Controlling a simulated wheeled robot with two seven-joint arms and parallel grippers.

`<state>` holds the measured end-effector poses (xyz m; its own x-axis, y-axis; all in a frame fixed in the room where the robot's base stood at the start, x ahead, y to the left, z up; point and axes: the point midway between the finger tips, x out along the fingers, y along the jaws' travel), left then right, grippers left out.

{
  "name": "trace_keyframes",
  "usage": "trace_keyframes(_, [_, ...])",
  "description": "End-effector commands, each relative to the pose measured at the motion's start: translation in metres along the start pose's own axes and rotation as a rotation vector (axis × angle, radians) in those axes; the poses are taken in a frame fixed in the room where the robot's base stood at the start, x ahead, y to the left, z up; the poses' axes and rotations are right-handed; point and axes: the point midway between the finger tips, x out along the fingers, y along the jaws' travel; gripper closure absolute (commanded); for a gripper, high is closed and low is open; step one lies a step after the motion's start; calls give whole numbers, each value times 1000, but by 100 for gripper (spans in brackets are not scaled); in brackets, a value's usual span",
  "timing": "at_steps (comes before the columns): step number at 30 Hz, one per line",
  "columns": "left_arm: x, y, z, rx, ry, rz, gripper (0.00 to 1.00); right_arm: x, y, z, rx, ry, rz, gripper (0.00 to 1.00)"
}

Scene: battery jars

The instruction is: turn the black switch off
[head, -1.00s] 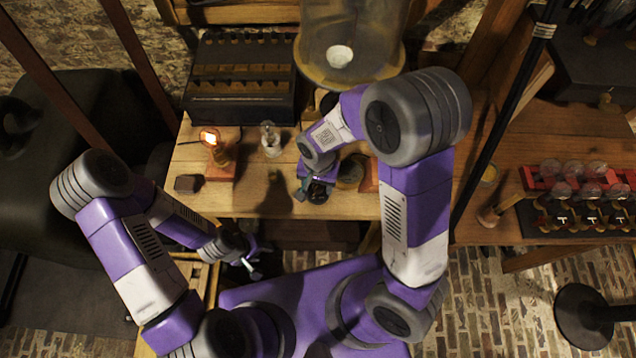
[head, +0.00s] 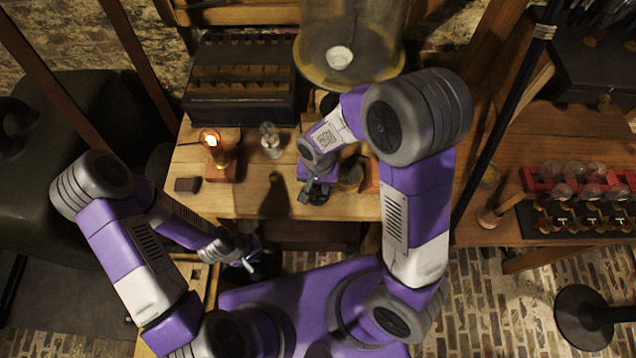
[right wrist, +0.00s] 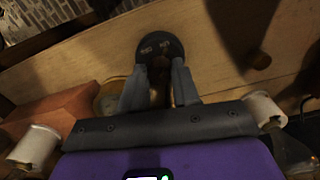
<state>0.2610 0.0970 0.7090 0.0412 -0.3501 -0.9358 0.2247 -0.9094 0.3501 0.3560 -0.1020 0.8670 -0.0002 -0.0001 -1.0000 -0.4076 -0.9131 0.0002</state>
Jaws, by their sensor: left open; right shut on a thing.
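The black switch (right wrist: 160,45) shows in the right wrist view as a round black disc with small pale markings, too small to read for certain. My right gripper (right wrist: 160,82) has its two grey fingers on either side of a dark brown piece at the disc, the switch's lever, and is shut on it. In the head view my right gripper (head: 316,190) is low over the front of the wooden table and largely hides the switch. My left gripper (head: 250,262) is open and empty, below the table's front edge.
A glowing bulb on a wooden block (head: 219,170) and a clear bulb (head: 270,140) stand left of my right gripper. A small dark block (head: 187,184) lies at left. A large glass jar (head: 350,45) and a slotted black box (head: 240,80) are behind.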

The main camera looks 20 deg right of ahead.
Motion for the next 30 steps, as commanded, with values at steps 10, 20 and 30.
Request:
trace_keyframes(10, [0, 0, 0, 0, 0, 0, 57, 0, 0, 0, -279, 0, -1, 100])
trace_keyframes(20, [0, 0, 0, 0, 0, 0, 57, 0, 0, -1, -594, 1, -1, 100])
trace_keyframes(30, [0, 0, 0, 0, 0, 0, 57, 0, 0, -1, -917, 1, -1, 100])
